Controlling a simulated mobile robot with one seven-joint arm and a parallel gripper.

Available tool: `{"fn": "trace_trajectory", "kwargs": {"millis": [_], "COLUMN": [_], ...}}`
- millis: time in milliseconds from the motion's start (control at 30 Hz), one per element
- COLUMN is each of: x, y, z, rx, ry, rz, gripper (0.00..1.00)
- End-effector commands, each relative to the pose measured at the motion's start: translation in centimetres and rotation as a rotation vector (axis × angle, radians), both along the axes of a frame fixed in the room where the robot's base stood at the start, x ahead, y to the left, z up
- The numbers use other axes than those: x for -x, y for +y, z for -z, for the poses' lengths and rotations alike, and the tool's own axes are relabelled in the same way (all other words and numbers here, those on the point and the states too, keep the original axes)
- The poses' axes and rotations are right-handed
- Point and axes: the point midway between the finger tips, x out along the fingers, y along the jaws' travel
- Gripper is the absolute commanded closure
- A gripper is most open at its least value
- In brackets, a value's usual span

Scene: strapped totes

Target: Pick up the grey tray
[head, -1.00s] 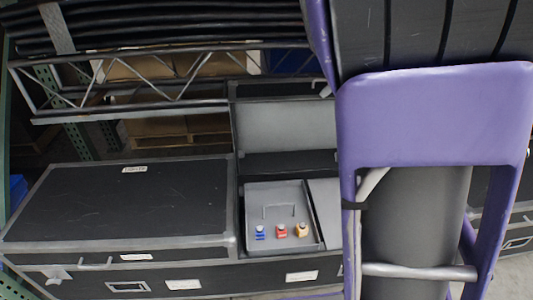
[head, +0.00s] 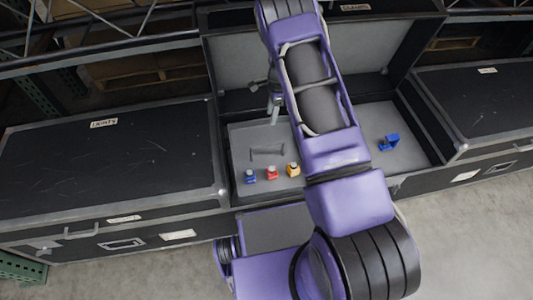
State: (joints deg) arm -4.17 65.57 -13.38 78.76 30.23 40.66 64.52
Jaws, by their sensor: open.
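The grey tray (head: 240,138) sits in the left part of an open black case, with a bar handle (head: 267,152) standing on it. A small blue item (head: 250,177), a red item (head: 272,173) and a yellow item (head: 293,170) stand in a row along its front. My arm crosses in front of the tray's right side and hides part of it. My gripper (head: 273,107) shows only partly beside the arm, above the tray's back edge. It is open and apart from the handle.
A blue clamp-like item (head: 388,142) lies in the case's right part. The raised lid (head: 228,62) stands behind. Closed black cases flank it at left (head: 100,165) and right (head: 475,100). A metal truss (head: 130,45) runs behind; floor (head: 450,240) is clear at lower right.

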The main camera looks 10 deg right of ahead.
Motion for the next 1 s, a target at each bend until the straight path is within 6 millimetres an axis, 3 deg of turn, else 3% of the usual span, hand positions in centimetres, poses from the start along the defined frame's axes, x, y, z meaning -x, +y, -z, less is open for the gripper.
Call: {"fn": "trace_trajectory", "kwargs": {"millis": [400,733,1000], "x": [0.1,0.3,0.7], "y": [1.0,1.3,1.5], "z": [8.9,11.6,15.4], "rx": [0.001,0.001,0.001], "ry": [0.001,0.0,-0.001], "rz": [0.001,0.002,0.001], "gripper": [0.47,0.47,0.47]}}
